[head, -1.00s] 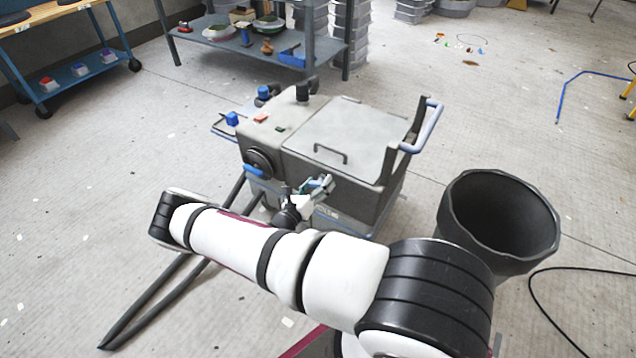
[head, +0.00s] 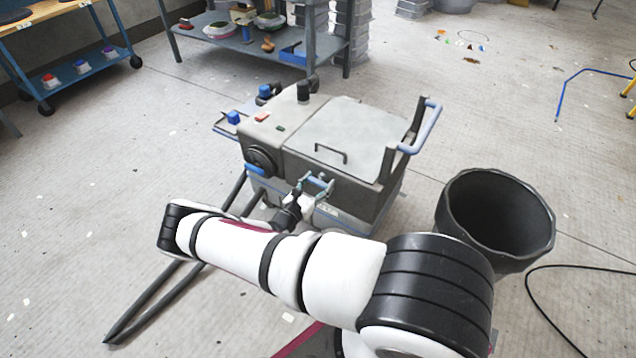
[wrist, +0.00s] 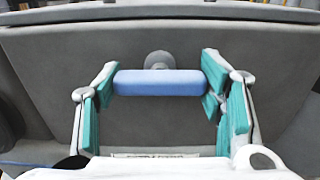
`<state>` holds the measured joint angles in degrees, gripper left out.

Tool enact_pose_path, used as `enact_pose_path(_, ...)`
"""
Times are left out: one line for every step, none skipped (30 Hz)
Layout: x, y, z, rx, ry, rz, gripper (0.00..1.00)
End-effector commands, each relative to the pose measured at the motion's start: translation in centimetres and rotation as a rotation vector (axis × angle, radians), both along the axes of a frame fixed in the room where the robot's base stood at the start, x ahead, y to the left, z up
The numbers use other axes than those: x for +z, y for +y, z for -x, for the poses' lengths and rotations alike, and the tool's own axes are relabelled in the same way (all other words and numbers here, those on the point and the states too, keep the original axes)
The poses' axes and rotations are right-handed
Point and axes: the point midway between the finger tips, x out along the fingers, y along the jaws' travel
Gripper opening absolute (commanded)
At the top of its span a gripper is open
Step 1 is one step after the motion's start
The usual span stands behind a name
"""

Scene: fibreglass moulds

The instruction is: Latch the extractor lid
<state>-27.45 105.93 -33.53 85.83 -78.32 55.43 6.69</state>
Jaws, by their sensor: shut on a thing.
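The extractor (head: 352,198) is a grey wheeled machine on the floor in the middle of the head view. Its pale lid (head: 362,128) lies flat on top, with a dark loop handle (head: 331,151). My gripper (head: 315,184) is at the front wall, below the lid's front edge. In the wrist view, my gripper (wrist: 160,84) has its teal pads at both ends of a blue latch bar (wrist: 160,82) and is shut on it. A grey round pivot (wrist: 158,60) shows behind the bar. Whether the latch is engaged cannot be told.
A dark open bucket (head: 495,222) stands right of my arm. A shelf (head: 262,48) stands behind.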

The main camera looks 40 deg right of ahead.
Motion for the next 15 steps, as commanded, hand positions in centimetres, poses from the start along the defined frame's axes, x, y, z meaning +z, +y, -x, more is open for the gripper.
enact_pose_path(0.12,-0.03,-0.09,0.001,-0.006,0.001,0.35)
enact_pose_path(0.12,-0.03,-0.09,0.001,-0.006,0.001,0.35)
enact_pose_path(0.12,-0.03,-0.09,0.001,-0.006,0.001,0.35)
enact_pose_path(0.12,-0.03,-0.09,0.001,-0.006,0.001,0.35)
enact_pose_path(0.13,-0.03,-0.09,0.001,-0.006,0.001,0.35)
enact_pose_path(0.13,-0.03,-0.09,0.001,-0.006,0.001,0.35)
enact_pose_path(0.13,-0.03,-0.09,0.001,-0.006,0.001,0.35)
enact_pose_path(0.13,-0.03,-0.09,0.001,-0.006,0.001,0.35)
enact_pose_path(0.13,-0.03,-0.09,0.001,-0.006,0.001,0.35)
enact_pose_path(0.13,-0.03,-0.09,0.001,-0.006,0.001,0.69)
enact_pose_path(0.13,-0.03,-0.09,0.0,-0.006,0.001,0.76)
enact_pose_path(0.12,-0.03,-0.09,0.0,-0.006,0.001,0.83)
enact_pose_path(0.11,-0.02,-0.08,0.0,-0.004,0.001,0.83)
enact_pose_path(0.1,-0.02,-0.07,0.0,-0.004,0.001,0.83)
enact_pose_path(0.09,-0.02,-0.06,0.0,-0.004,0.001,0.83)
